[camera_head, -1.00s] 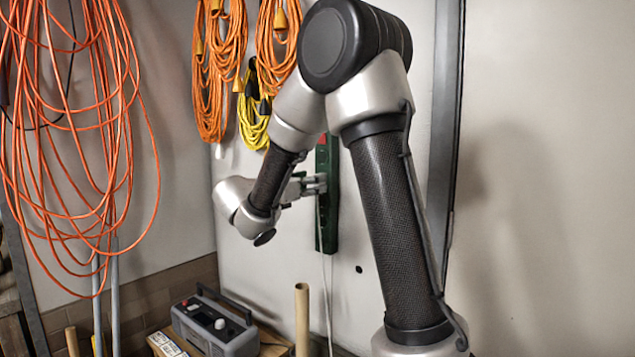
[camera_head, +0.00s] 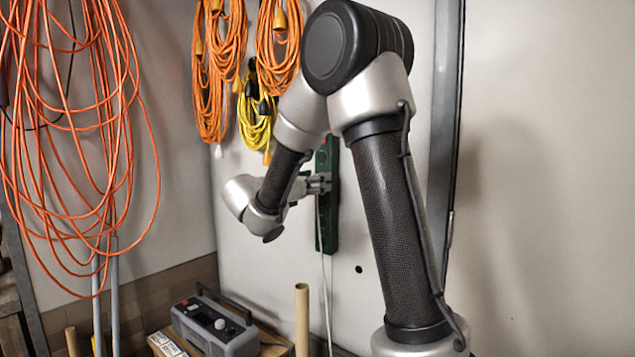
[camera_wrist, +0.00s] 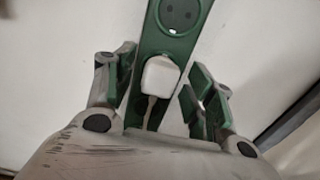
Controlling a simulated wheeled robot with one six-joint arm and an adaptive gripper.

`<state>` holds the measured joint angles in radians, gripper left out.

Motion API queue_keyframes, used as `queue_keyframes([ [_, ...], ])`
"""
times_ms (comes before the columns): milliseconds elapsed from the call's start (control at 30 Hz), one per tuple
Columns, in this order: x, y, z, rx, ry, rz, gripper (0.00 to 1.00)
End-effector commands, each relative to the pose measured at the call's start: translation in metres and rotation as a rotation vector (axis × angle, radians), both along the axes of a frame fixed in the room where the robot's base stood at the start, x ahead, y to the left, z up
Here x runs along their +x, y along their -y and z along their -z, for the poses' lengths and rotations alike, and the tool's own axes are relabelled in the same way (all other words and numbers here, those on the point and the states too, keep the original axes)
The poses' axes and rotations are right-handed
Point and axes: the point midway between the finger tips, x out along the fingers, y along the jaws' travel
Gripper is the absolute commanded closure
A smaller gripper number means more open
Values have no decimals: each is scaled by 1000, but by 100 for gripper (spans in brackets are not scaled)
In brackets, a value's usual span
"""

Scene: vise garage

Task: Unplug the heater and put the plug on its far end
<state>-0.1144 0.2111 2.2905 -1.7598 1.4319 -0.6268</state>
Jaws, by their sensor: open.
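A green power strip (camera_head: 328,230) is mounted upright on the white wall; it also shows in the wrist view (camera_wrist: 163,52) with a round empty socket (camera_wrist: 179,14) at the top. A white plug (camera_wrist: 160,77) sits in the strip below that socket, its cord running down. My gripper (camera_wrist: 160,88) is open, with one green-padded finger on each side of the plug and gaps to both. In the head view my gripper (camera_head: 319,183) is at the strip's front, with the plug hidden there. A white cord (camera_head: 323,270) hangs below. The heater cannot be made out.
Orange cord coils (camera_head: 85,140) hang at the left, and a yellow coil (camera_head: 256,120) hangs near the strip. A grey device (camera_head: 213,322) and an upright tan tube (camera_head: 302,318) stand below. The wall at right is bare.

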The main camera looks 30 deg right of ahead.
Motion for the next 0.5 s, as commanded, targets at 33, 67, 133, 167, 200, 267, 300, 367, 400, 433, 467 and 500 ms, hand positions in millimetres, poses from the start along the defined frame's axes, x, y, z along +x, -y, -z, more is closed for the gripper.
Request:
queue_keyframes([
  [33, 0, 0, 0, 0, 0, 0, 46],
  [67, 0, 0, 0, 0, 0, 0, 46],
  [133, 0, 0, 0, 0, 0, 0, 46],
  [167, 0, 0, 0, 0, 0, 0, 46],
  [200, 0, 0, 0, 0, 0, 0, 46],
  [267, 0, 0, 0, 0, 0, 0, 46],
  [300, 0, 0, 0, 0, 0, 0, 47],
  [367, 0, 0, 0, 0, 0, 0, 58],
  [400, 0, 0, 0, 0, 0, 0, 66],
  [433, 0, 0, 0, 0, 0, 0, 71],
  [467, 0, 0, 0, 0, 0, 0, 76],
  [500, 0, 0, 0, 0, 0, 0, 84],
])
